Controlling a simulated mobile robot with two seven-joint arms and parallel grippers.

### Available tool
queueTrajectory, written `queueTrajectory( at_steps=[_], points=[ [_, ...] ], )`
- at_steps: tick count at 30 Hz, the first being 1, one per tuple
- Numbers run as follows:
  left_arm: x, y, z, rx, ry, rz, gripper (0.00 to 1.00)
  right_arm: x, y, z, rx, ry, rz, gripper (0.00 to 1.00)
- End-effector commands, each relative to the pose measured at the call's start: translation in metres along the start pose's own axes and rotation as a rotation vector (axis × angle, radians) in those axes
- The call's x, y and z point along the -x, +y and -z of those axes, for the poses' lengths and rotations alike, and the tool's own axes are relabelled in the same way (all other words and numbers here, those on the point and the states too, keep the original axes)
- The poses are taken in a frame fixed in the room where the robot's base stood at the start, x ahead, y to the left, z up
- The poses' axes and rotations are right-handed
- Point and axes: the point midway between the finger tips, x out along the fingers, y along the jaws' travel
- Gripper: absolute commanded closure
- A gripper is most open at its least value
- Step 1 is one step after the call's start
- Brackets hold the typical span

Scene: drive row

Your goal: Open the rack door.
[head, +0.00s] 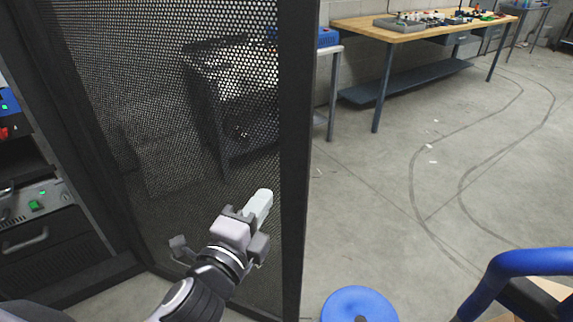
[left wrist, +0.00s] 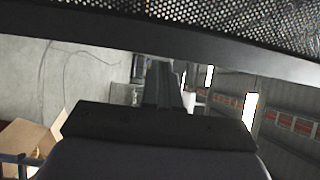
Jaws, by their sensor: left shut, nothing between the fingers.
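The rack door (head: 297,150) is a dark frame with a perforated mesh panel. It stands swung out from the rack (head: 62,160), whose inside with equipment shows at the left. My left gripper (head: 262,203) is shut and empty, in front of the mesh near the door's free edge, on the side facing the rack interior. Whether it touches the door I cannot tell. My right gripper is not in view.
A wooden workbench (head: 420,27) with small parts stands at the back. A blue round seat (head: 358,305) and a blue curved bar (head: 530,262) are at the lower right. A cardboard box (left wrist: 38,135) shows in the left wrist view. The floor right of the door is mostly clear.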

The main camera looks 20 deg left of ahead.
Motion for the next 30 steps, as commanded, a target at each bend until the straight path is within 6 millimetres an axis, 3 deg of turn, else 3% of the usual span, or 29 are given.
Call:
queueTrajectory(
  at_steps=[15, 22, 30],
  points=[
    [-0.084, -0.002, 0.000, 0.003, 0.000, 0.000, 1.00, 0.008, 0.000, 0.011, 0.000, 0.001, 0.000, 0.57],
    [-0.103, -0.001, 0.000, 0.003, 0.000, 0.000, 1.00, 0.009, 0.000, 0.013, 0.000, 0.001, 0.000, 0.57],
    [-0.107, 0.000, 0.000, 0.003, 0.001, -0.001, 1.00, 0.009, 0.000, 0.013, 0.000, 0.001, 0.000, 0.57]
  ],
)
